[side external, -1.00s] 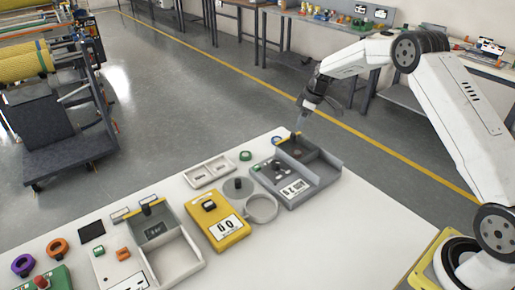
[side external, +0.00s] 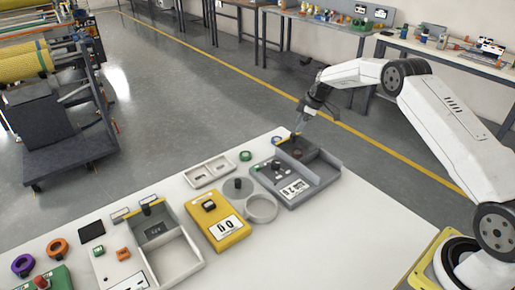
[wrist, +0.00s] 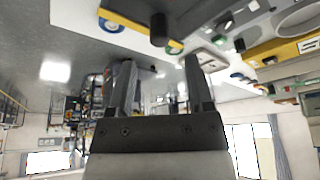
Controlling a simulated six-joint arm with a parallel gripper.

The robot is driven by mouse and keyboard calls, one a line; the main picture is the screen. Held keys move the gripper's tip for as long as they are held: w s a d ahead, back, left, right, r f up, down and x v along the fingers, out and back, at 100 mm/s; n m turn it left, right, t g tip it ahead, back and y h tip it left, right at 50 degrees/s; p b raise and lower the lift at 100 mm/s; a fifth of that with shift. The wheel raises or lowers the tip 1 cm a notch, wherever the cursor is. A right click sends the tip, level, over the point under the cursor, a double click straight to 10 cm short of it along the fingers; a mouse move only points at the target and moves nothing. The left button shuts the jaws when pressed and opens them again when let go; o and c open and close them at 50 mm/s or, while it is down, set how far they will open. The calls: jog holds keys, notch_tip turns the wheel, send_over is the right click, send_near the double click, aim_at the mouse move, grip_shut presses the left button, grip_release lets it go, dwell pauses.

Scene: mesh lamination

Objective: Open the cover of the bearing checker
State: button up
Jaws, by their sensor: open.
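The grey box (side external: 325,172) that I take for the bearing checker stands on the white table's far right part, with a display and knobs on its left panel. A dark cover (side external: 305,153) with a yellow-marked edge and an upright handle (side external: 296,137) lies at its back end; it looks shut. My gripper (side external: 300,126) is just above that handle. In the wrist view my gripper (wrist: 158,75) is open with nothing between its fingers, and a black knob-like post (wrist: 160,28) shows ahead of the fingertips. I cannot tell whether a finger touches it.
On the white table (side external: 350,230), left of the box, are a grey ring (side external: 261,208), a yellow meter (side external: 218,221), a small two-part tray (side external: 209,171) and another grey box (side external: 178,262). A green ring (side external: 245,156) and a blue ring (side external: 277,140) lie close by. The table's right part is clear.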

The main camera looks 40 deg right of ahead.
aim_at(293, 134)
jog(key=shift+x, duration=2.8)
grip_shut()
